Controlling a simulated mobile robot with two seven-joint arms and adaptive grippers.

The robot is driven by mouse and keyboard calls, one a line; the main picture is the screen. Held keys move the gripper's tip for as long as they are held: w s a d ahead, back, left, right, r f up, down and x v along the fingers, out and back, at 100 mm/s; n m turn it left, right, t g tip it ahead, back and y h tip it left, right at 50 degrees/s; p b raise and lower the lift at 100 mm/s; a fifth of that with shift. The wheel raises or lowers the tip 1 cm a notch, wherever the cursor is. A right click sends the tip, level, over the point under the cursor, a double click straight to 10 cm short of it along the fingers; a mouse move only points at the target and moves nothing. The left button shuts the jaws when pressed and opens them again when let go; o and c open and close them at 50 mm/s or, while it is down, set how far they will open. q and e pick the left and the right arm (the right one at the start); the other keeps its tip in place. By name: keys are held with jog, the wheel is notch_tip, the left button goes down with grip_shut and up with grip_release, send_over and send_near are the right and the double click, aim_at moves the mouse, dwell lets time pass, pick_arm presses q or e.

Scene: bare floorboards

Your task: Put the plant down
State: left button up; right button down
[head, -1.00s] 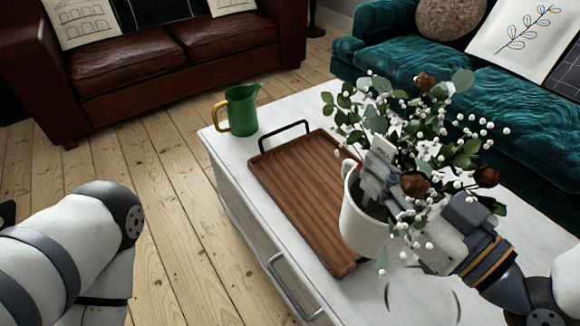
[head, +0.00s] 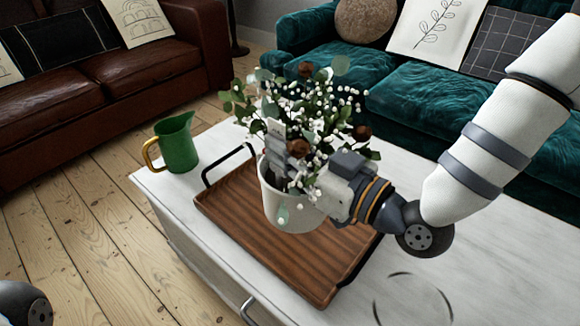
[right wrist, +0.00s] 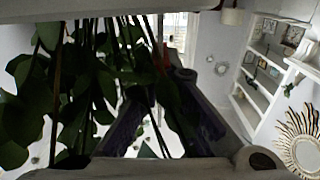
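The plant is a bunch of green leaves, white berries and brown blooms (head: 308,110) in a white pot (head: 290,210). My right gripper (head: 280,162) reaches in from the right and is shut on the plant at the pot's rim; leaves partly hide its fingers. The pot is upright or nearly so, over the brown wooden tray (head: 235,215). I cannot tell whether its base touches the tray. In the right wrist view, dark leaves and stems (right wrist: 85,80) fill the left and middle. My left gripper is out of view.
The tray lies on a white table (head: 450,255) and has a black handle (head: 228,163). A green jug (head: 177,143) stands at the table's far left corner. The table top right of the tray is clear. A teal sofa (head: 415,105) and a brown leather sofa (head: 150,75) stand behind.

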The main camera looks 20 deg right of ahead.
jog(key=w+f+b, duration=0.2)
jog(key=w+f, duration=0.3)
jog(key=w, duration=0.1)
jog(key=shift+f, duration=0.4)
jog(key=f, duration=0.1)
jog(key=f+b, duration=0.1)
jog(key=f, duration=0.1)
jog(key=shift+w+f, duration=0.2)
jog(key=shift+f, duration=0.1)
jog(key=shift+r, duration=0.1)
jog(key=c, duration=2.1)
grip_release()
jog(key=shift+s+f, duration=0.1)
jog(key=shift+f, duration=0.2)
jog(key=o, duration=0.3)
